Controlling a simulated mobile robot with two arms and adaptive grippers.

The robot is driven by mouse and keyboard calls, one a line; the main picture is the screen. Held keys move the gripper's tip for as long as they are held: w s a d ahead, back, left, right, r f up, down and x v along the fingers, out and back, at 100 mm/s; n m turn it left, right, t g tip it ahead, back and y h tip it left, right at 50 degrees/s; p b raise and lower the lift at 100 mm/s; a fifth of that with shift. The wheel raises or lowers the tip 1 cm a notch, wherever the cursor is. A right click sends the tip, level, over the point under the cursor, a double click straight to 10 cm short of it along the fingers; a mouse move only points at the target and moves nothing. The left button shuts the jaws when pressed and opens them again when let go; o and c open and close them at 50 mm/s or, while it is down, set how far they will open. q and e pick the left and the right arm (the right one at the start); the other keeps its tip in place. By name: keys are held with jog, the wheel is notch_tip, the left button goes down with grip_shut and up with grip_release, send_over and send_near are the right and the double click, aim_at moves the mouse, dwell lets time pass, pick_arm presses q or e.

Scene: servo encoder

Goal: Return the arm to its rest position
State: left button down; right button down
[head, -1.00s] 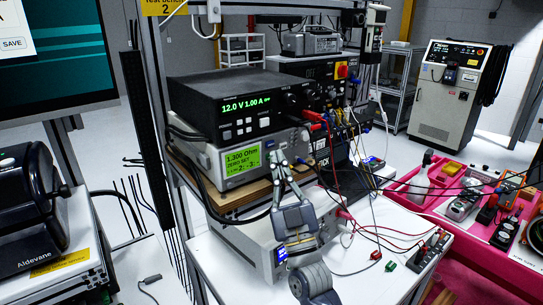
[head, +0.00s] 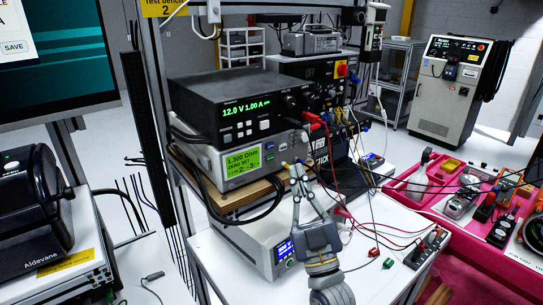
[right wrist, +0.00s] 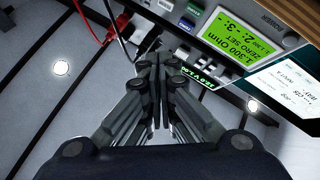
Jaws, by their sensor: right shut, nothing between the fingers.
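My right gripper (head: 294,168) is in front of the stacked instruments, its fingers pointing up and away. It is shut and empty, and the fingers also show pressed together in the right wrist view (right wrist: 160,62). The black power supply (head: 232,110) reads 12.0 V 1.00 A. Below it the grey ohm meter (head: 215,172) has a green display reading 1.300 Ohm. The meter also shows upside down at the upper right of the right wrist view (right wrist: 238,18). My left gripper is not in view.
A white instrument (head: 240,232) stands below the wooden shelf, behind my right gripper. Red and black leads hang right of the fingers. Small red and green connectors (head: 388,263) lie on the white bench (head: 350,285). A pink tray (head: 475,235) with parts is at right.

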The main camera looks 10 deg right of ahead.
dwell(0.4)
jog(key=s+f+g+h, duration=0.15)
jog(key=f+g, duration=0.25)
jog(key=f, duration=0.4)
jog(key=s+f+m+g, duration=0.1)
jog(key=s+f+g, duration=0.25)
jog(key=f, duration=0.45)
jog(key=s+f+g, duration=0.2)
jog(key=f+g, duration=0.3)
jog(key=f, duration=0.4)
jog(key=s+d+f+m+g+h, duration=0.1)
jog(key=s+d+f+g, duration=0.25)
jog(key=s, duration=0.35)
jog(key=s+d+f+m+g+h, duration=0.1)
jog(key=s+d+f+g+h, duration=0.15)
jog(key=s+f, duration=0.4)
jog(key=s+d+f+m+g, duration=0.1)
jog(key=s+d+f+g, duration=0.25)
jog(key=s, duration=0.55)
notch_tip(320, 180, down, 29)
jog(key=s+g+b, duration=0.2)
jog(key=s, duration=0.1)
jog(key=s+d+f+g+b, duration=0.1)
jog(key=s+d+f, duration=0.1)
jog(key=s+f, duration=1.3)
jog(key=shift+s+f+h+b, duration=0.2)
jog(key=shift+f+h+b, duration=0.1)
jog(key=shift+b, duration=0.05)
